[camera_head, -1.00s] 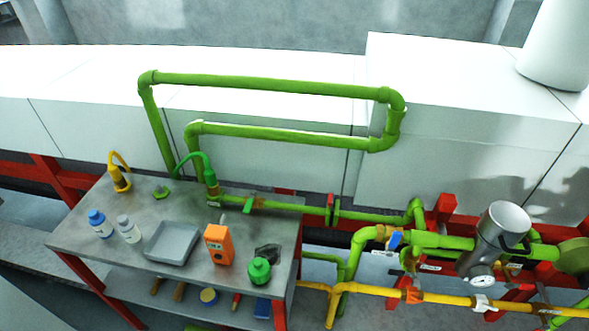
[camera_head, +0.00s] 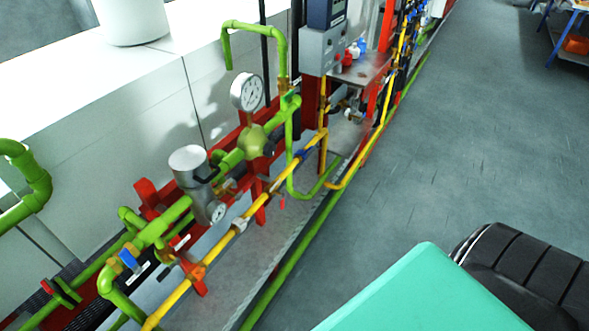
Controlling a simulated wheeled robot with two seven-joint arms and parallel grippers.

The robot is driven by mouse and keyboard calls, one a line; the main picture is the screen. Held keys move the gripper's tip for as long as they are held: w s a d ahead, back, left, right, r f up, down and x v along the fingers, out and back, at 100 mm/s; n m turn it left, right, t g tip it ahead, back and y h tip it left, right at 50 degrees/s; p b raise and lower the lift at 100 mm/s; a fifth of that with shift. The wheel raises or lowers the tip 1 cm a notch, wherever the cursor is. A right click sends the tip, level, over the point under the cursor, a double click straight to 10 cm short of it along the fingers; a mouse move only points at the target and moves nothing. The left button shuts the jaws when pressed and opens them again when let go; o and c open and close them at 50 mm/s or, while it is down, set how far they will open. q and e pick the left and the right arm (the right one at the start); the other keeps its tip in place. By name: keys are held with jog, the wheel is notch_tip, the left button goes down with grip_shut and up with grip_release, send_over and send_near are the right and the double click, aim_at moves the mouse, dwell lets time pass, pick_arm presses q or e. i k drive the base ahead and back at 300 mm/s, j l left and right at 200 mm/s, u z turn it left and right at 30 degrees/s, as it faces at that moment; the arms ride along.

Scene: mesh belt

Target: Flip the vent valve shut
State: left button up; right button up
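Several valves sit on the green and yellow pipes, and I cannot tell for sure which is the vent valve. A green valve handle (camera_head: 290,101) is at the foot of the hooked green pipe (camera_head: 256,27), right of the round gauge (camera_head: 247,92). A blue valve handle (camera_head: 129,259) is on the green pipe at lower left. Neither of my grippers is in view.
A metal cylinder with a small gauge (camera_head: 190,170) stands on the green pipe. A grey meter box (camera_head: 324,48) is beyond the gooseneck. A red frame carries the pipes. Open grey floor (camera_head: 420,170) lies to the right. A teal surface (camera_head: 420,295) fills the bottom right.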

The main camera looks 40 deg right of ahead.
aim_at(237, 198)
jog(key=z, duration=0.7)
